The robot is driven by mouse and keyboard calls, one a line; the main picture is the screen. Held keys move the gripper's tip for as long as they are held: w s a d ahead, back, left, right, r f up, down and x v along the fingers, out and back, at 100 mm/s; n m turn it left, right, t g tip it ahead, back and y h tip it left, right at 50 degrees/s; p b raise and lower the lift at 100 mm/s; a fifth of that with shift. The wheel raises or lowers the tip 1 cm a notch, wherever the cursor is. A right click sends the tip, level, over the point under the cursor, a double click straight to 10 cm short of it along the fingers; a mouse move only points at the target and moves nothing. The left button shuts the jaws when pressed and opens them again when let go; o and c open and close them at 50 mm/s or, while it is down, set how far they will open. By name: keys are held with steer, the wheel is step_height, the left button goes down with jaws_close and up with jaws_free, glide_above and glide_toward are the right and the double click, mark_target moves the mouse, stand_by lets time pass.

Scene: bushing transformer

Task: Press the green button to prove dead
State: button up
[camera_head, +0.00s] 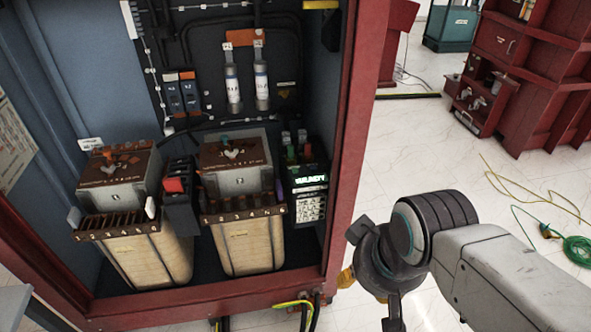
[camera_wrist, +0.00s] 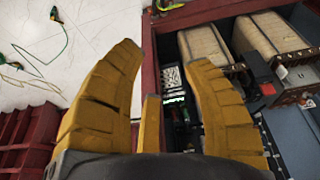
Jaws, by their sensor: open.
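A black unit (camera_head: 305,190) with white labels stands at the right end inside the open red cabinet. Small green parts (camera_head: 291,153) show at its upper left; I cannot tell which is the button. In the wrist view the same black unit (camera_wrist: 172,80) shows between the fingers, upside down, partly hidden by them. My gripper (camera_wrist: 160,58) is open and empty, its yellow fingers spread. In the head view my gripper (camera_head: 346,278) is mostly hidden behind my wrist, outside the cabinet's right post and apart from the unit.
Two cream transformer coils (camera_head: 147,262) stand left of the unit, with a black block with a red part (camera_head: 174,185) between them. The cabinet's red right post (camera_head: 352,130) borders the opening. Green cable (camera_head: 578,249) lies on the tiled floor at right.

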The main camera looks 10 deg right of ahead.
jaws_close()
steer(key=c, duration=0.8)
jaws_free()
steer(key=shift+c, duration=0.2)
